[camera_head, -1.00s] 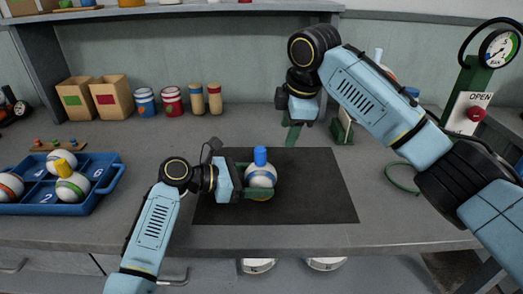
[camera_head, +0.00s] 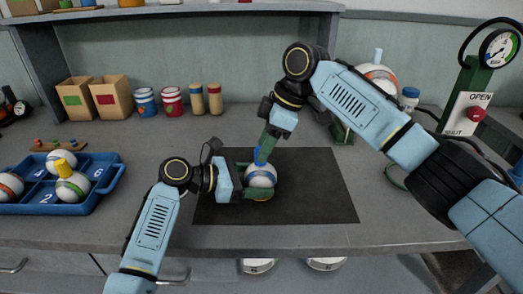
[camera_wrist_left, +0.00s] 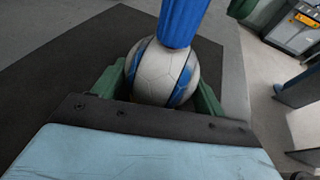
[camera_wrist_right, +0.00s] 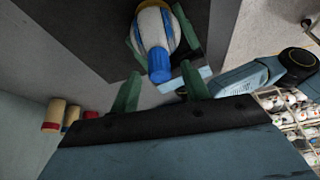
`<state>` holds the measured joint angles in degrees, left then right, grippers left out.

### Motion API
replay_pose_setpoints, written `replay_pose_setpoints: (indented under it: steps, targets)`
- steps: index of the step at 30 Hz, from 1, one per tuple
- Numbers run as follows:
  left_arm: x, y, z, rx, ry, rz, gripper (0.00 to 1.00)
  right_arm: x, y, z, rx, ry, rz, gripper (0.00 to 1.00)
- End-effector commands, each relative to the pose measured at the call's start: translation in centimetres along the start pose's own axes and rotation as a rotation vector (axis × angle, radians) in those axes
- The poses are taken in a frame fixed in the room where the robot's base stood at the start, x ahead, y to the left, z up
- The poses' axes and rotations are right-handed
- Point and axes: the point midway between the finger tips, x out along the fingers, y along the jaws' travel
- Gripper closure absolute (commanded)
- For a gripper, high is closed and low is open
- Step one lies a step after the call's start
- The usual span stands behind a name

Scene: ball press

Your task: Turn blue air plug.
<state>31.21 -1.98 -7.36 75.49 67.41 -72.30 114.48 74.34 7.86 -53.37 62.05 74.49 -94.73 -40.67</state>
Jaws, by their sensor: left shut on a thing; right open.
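A white ball with blue bands (camera_head: 262,175) sits on the black mat (camera_head: 310,190). The blue air plug (camera_wrist_right: 158,64) stands up from the top of the ball; it also shows in the left wrist view (camera_wrist_left: 183,18). My left gripper (camera_head: 256,178) is shut on the ball from the left side, one green finger on each side. My right gripper (camera_wrist_right: 158,90) is open, and its green fingers point toward the plug. In the head view its fingers (camera_head: 264,150) overlap the plug and partly hide it. In the right wrist view the plug lies just beyond the fingertips.
A blue tray (camera_head: 98,196) with several balls, one with a yellow plug (camera_head: 64,165), stands at the left. Boxes, cans and cylinders line the back. A pressure gauge and an OPEN/SHUT panel (camera_head: 466,114) stand at the right. The mat's right part is clear.

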Motion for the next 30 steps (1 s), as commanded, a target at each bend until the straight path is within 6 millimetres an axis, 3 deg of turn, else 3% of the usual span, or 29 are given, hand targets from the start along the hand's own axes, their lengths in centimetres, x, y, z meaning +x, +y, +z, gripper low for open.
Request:
replay_pose_setpoints:
  steps: [6, 16, 26, 30]
  targets:
    - [0.0, 0.0, 0.0, 0.000, -0.001, 0.000, 0.43, 2.1, 0.0, 0.1, 0.001, -0.001, 0.000, 0.54]
    - [0.0, 0.0, 0.0, 0.000, -0.001, 0.000, 0.43, 2.4, 0.0, 0.0, 0.000, -0.001, 0.001, 0.54]
    - [0.0, 0.0, 0.0, 0.000, -0.001, 0.000, 0.43, 2.4, 0.0, 0.0, 0.000, -0.001, 0.001, 0.97]
    - [0.0, 0.0, 0.0, 0.000, 0.000, 0.000, 0.43, 2.4, 0.0, 0.0, 0.003, -0.001, 0.002, 0.99]
